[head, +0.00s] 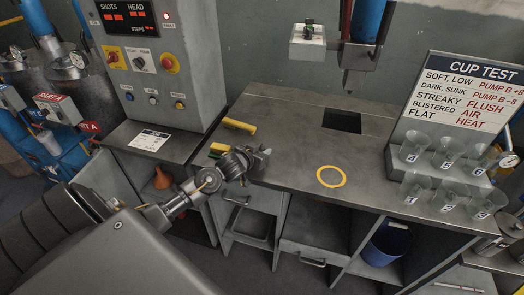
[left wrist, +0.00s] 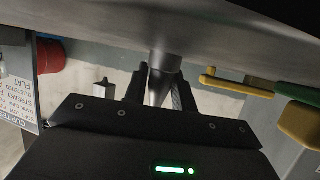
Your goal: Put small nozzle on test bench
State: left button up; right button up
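My left gripper (head: 262,155) is over the left part of the test bench (head: 290,125), near its left edge. In the left wrist view its two dark fingers (left wrist: 161,88) stand on either side of a grey metal cone, which I take for the small nozzle (left wrist: 164,65). They appear closed on it. Its narrow end points toward the palm and its wide end meets a grey surface in the picture; I cannot tell whether it touches. In the head view the nozzle cannot be made out clearly. My right gripper is not in view.
A yellow ring (head: 331,186) marks the bench's clear middle. Yellow-handled tools (head: 239,126) lie at its left. A dark square opening (head: 342,121) is behind the ring. Several numbered cups (head: 415,187) stand by the cup test sign (head: 461,90) at right. A control cabinet (head: 155,75) stands left.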

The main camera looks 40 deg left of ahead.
pick_arm(q)
jog(key=o, duration=0.3)
jog(key=shift+r, duration=0.1)
jog(key=b+v, duration=0.1)
jog(key=v, duration=1.1)
jog(key=shift+r, duration=0.1)
